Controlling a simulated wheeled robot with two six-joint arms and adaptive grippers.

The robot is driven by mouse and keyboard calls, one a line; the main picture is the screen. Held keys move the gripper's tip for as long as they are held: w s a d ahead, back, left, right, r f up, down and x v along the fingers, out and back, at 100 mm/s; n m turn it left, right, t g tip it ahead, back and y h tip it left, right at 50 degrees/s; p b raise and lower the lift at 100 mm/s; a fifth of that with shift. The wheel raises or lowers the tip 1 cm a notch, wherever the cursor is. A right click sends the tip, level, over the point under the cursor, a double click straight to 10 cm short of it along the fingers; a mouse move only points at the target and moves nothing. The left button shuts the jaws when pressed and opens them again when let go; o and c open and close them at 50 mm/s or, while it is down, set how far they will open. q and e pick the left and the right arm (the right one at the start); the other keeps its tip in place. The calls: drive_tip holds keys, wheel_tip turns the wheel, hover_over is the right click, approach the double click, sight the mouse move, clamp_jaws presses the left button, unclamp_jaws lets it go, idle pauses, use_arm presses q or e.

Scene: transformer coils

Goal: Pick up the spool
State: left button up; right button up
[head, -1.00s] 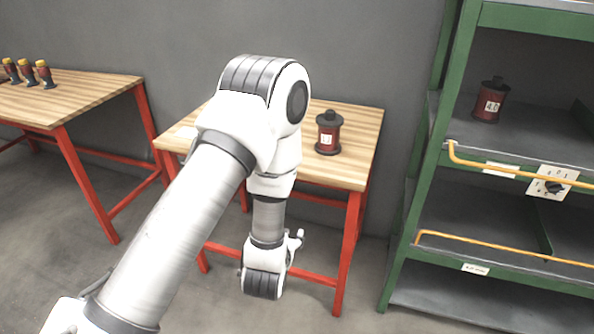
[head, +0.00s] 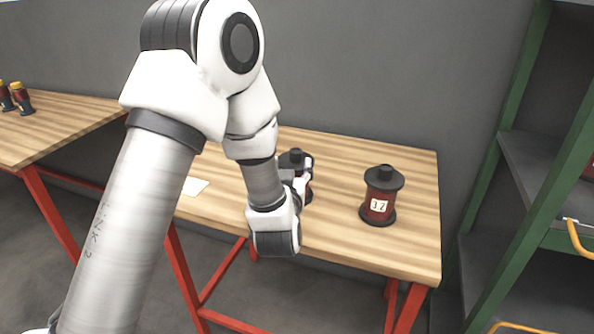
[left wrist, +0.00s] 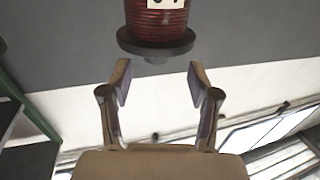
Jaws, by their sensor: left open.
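Two dark red spools with black end flanges stand upright on the wooden table. The right spool (head: 380,208) is in full view and bears a white label. The other spool (head: 295,157) is partly hidden behind my left gripper (head: 304,180), which is at its near side. In the left wrist view, a spool (left wrist: 157,24) with its grey flange and knob shows at the top edge, cut off, just beyond the fingertips. My left gripper (left wrist: 158,82) is open there, with nothing between its fingers. My right gripper is not in view.
The table (head: 400,260) has red legs and a white card (head: 194,186) on its left part. A second table (head: 60,120) at left holds small yellow-topped items. The grey wall is close behind.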

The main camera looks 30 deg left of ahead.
sight(295, 155)
use_arm(q)
drive_tip(key=shift+w+a+r, duration=0.15)
drive_tip(key=shift+w+a, duration=0.05)
drive_tip(key=shift+w, duration=0.2)
drive_tip(key=x, duration=0.5)
drive_tip(key=shift+w+d, duration=0.1)
drive_tip(key=shift+w, duration=0.05)
drive_tip(key=shift+d, duration=0.1)
drive_tip(key=c, duration=0.3)
clamp_jaws()
drive_tip(key=shift+r+p, duration=0.1)
drive_tip(key=shift+p, duration=0.2)
